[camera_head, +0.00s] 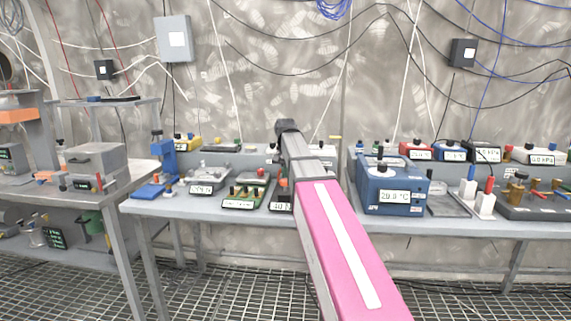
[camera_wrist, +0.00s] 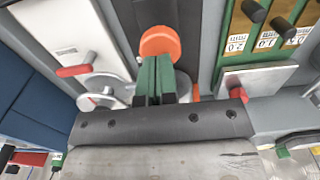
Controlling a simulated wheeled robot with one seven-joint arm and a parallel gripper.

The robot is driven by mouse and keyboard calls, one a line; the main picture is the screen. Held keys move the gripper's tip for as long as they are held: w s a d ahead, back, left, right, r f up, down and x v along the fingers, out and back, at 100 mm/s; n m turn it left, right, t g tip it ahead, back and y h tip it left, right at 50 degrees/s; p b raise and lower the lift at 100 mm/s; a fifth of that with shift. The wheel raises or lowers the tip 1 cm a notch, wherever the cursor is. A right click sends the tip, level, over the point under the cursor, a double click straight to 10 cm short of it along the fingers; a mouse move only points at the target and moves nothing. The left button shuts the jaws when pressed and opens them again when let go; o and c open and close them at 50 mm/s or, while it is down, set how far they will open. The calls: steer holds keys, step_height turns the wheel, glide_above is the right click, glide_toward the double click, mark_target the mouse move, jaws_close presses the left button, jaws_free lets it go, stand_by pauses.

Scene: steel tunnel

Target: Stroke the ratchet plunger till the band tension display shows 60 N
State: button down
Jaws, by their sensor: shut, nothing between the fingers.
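My gripper (camera_wrist: 154,68) shows in the wrist view with its two green fingers together and nothing between them. An orange round knob (camera_wrist: 160,41) lies just beyond the fingertips; it may be the ratchet plunger's head. I cannot tell whether the fingers touch it. The knob is in front of a dark grey device (camera_wrist: 163,12).
A blue box (camera_head: 395,195) reading about 29.9 °C stands right of my arm, among several crowded bench instruments.

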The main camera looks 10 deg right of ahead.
mark_target(286, 181)
steer(key=shift+f, duration=0.5)
steer(key=shift+f, duration=0.1)
steer(key=shift+f, duration=1.35)
step_height(286, 181, up, 14)
steer(key=shift+r, duration=0.15)
